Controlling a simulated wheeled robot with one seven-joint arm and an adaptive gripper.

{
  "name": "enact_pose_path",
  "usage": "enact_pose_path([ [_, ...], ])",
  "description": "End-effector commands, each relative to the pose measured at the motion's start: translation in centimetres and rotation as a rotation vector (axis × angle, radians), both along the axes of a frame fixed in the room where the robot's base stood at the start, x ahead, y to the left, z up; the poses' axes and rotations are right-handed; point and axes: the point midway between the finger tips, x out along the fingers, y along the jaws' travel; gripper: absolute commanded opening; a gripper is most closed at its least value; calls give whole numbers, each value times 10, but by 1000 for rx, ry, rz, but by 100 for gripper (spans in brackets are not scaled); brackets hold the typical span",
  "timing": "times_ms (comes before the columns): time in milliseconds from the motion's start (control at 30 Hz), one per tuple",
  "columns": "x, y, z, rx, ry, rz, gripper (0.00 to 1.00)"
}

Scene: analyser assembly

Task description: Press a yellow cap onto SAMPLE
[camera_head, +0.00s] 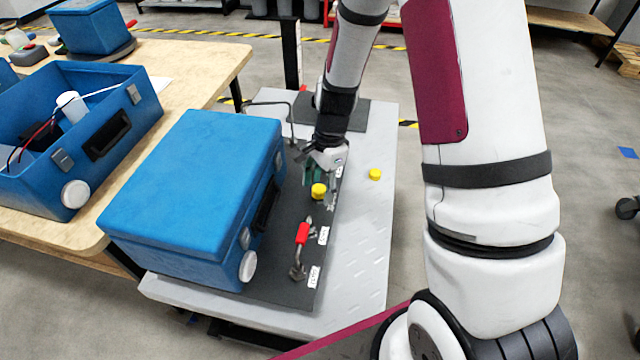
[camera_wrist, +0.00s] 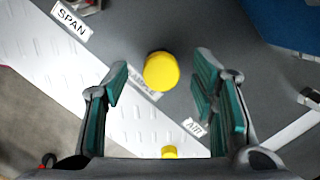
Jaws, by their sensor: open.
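A yellow cap (camera_head: 318,190) is just under my gripper (camera_head: 314,177) in the head view, at the row of ports beside the blue case. In the wrist view this yellow cap (camera_wrist: 161,71) lies between my fingertips (camera_wrist: 160,88), with gaps to both fingers. It partly covers the SAMPLE label (camera_wrist: 145,88). My gripper is open, its teal fingers spread around the cap without visible contact. The port under the cap is hidden, so I cannot tell how fully the cap is seated. A second yellow cap (camera_head: 375,174) stands on the light tabletop and shows in the wrist view (camera_wrist: 169,152).
The blue case (camera_head: 190,190) stands left of my gripper on a dark mat (camera_head: 285,291). A red-handled valve (camera_head: 302,233) is in front. SPAN (camera_wrist: 72,20) and AIR (camera_wrist: 193,127) labels flank SAMPLE. The light tabletop (camera_head: 365,225) to the right is mostly clear.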

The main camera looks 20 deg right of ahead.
Motion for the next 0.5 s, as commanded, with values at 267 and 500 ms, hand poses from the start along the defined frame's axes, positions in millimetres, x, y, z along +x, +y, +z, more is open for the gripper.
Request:
enact_pose_path([
  [267,2,-3,23,-1,-6,1,52],
  [500,3,-10,71,-1,-6,0,52],
])
